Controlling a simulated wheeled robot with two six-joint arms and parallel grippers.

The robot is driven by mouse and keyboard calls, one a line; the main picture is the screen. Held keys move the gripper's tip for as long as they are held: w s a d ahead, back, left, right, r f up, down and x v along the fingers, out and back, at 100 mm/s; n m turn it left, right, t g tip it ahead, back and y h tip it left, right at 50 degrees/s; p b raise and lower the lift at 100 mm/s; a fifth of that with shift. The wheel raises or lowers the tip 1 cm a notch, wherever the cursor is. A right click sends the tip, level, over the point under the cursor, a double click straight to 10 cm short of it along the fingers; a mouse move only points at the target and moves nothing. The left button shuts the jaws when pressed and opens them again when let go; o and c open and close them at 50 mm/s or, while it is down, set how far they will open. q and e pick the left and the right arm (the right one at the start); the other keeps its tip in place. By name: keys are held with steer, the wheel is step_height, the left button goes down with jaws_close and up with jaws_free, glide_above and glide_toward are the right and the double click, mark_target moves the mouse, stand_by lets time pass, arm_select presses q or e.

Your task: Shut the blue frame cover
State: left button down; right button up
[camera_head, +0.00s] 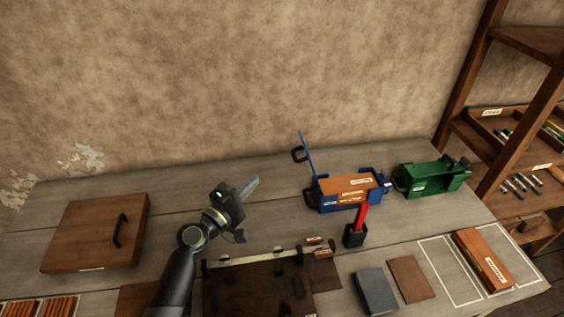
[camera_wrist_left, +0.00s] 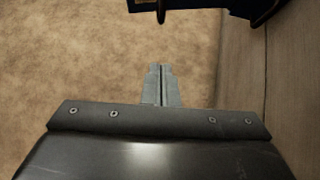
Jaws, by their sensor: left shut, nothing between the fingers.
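The blue frame (camera_head: 325,203) stands on the workbench right of centre, with an orange-brown block (camera_head: 345,187) in it. Its blue cover (camera_head: 306,154) stands up nearly upright at the frame's left end, seen edge-on, with a dark handle (camera_head: 298,155) on its left side. My left gripper (camera_head: 251,186) is shut and empty, above the bench to the left of the cover and apart from it. Its closed fingers (camera_wrist_left: 161,86) show in the left wrist view against the wall. Dark parts at that view's top edge are cut off, and I cannot tell what they are. My right gripper is not in view.
A green frame (camera_head: 432,180) stands to the right. A red-handled tool in a black holder (camera_head: 355,236) stands in front of the blue frame. A wooden lidded box (camera_head: 95,232) is at left. A dark mat (camera_head: 240,290) lies in front. A shelf (camera_head: 510,150) stands at right.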

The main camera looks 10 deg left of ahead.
arm_select(q)
steer(key=w+d+r+p, duration=0.1)
steer(key=w+d+p, duration=0.1)
steer(key=w+d, duration=0.4)
steer(key=shift+x, duration=1.25)
steer(key=shift+a, duration=0.2)
